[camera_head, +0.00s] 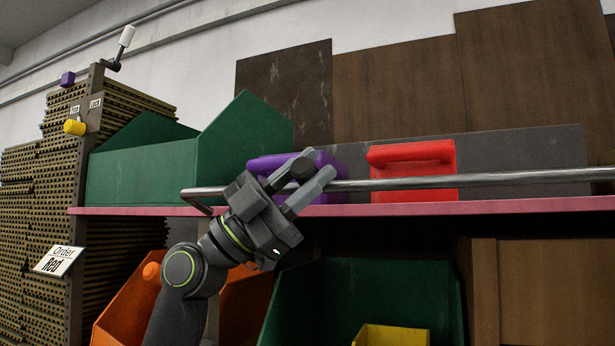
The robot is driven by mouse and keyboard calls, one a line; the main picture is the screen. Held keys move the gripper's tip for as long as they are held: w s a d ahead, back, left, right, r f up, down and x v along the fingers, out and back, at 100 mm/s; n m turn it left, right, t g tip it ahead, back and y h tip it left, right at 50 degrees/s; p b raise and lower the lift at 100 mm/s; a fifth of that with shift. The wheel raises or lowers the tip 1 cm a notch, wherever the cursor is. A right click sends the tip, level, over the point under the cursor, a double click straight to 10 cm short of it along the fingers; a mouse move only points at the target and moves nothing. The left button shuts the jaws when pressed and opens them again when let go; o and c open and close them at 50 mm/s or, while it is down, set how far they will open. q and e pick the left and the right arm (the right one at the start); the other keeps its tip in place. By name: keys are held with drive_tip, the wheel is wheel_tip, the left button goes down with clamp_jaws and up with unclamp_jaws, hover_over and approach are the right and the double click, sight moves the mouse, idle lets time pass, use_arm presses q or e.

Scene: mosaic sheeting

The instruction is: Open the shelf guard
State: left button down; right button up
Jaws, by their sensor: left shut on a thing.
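The shelf guard is a grey metal bar (470,181) that runs across the front of the pink-edged shelf (420,208). Its left end bends toward the shelf edge, beside the green bin. My left gripper (316,174) comes up from below and is shut on the guard bar, left of the red case. Its fingers hide a short part of the bar. Behind the bar stand a purple case (333,162), partly covered by my gripper, and a red case (413,184) with a handle. My right gripper is not in view.
A green bin (140,172) stands on the shelf at left. Below are orange bins (128,308), a larger green bin (365,290) and a yellow bin (390,336). A sign reading "Order Red" (58,261) hangs at left. Brown boards (400,95) stand behind.

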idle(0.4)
use_arm(q)
drive_tip(key=c, duration=1.1)
unclamp_jaws()
drive_tip(key=shift+b+v, duration=2)
drive_tip(key=shift+v, duration=6.75)
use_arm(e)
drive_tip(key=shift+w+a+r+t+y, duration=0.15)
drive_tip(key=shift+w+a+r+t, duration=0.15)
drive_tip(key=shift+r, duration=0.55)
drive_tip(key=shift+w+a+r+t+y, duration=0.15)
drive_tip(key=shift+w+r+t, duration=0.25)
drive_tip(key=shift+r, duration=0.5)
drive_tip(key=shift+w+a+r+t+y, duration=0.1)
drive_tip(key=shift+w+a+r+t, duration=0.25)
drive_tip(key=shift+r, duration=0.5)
